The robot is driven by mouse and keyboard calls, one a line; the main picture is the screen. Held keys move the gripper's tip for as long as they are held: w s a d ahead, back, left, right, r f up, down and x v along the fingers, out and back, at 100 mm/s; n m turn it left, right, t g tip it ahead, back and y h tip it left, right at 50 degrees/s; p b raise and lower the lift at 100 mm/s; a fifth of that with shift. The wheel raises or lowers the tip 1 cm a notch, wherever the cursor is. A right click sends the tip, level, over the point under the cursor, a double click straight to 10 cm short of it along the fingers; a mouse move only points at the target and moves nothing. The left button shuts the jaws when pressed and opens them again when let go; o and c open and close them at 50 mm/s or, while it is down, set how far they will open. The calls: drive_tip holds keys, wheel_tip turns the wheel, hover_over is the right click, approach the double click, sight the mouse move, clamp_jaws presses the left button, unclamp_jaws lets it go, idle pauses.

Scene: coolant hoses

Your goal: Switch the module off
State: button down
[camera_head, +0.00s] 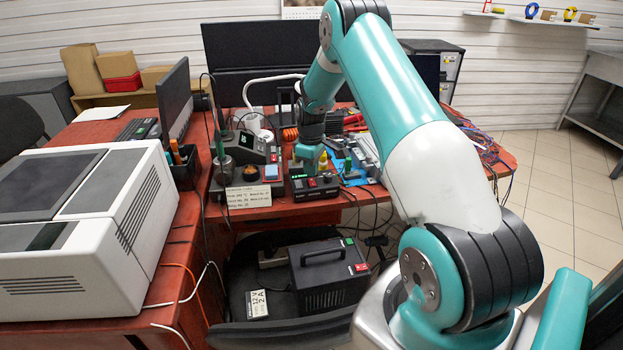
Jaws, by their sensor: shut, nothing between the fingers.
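Which unit is the module is not marked clearly. A small black unit (315,187) with a small lit display and red parts on its front sits at the front edge of the red desk. My gripper (309,166) is over this unit, pointing down. It is shut and holds nothing; its tips are small and partly hidden, so I cannot tell whether they touch the unit. A larger black box (325,277) with a handle, a vented front and a red switch-like patch (361,267) stands on the dark chair seat below.
A soldering station (243,147), a handwritten note (249,196) and tangled cables crowd the desk (345,207) around my gripper. A large white machine (80,225) fills the left. A card reading 12 V 2 A (257,304) lies on the chair (290,332). Floor is clear at right.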

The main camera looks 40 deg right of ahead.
sight(311, 179)
drive_tip(key=shift+r+p, duration=1.55)
drive_tip(key=shift+r, duration=0.95)
drive_tip(key=shift+a, duration=0.1)
drive_tip(key=s+a+r+n+t+y, duration=0.1)
drive_tip(key=s+a+r, duration=0.2)
drive_tip(key=a+r, duration=0.75)
drive_tip(key=s+a+r+y, duration=0.1)
drive_tip(key=s+a+r, duration=0.45)
drive_tip(key=a, duration=0.85)
drive_tip(key=s+a+r+y, duration=0.1)
drive_tip(key=s+a+r, duration=0.2)
drive_tip(key=s+a, duration=0.4)
drive_tip(key=s+a+r+n+g+y, duration=0.1)
drive_tip(key=s+a+r, duration=0.3)
drive_tip(key=s, duration=1)
drive_tip(key=a, duration=0.3)
drive_tip(key=shift+s, duration=0.4)
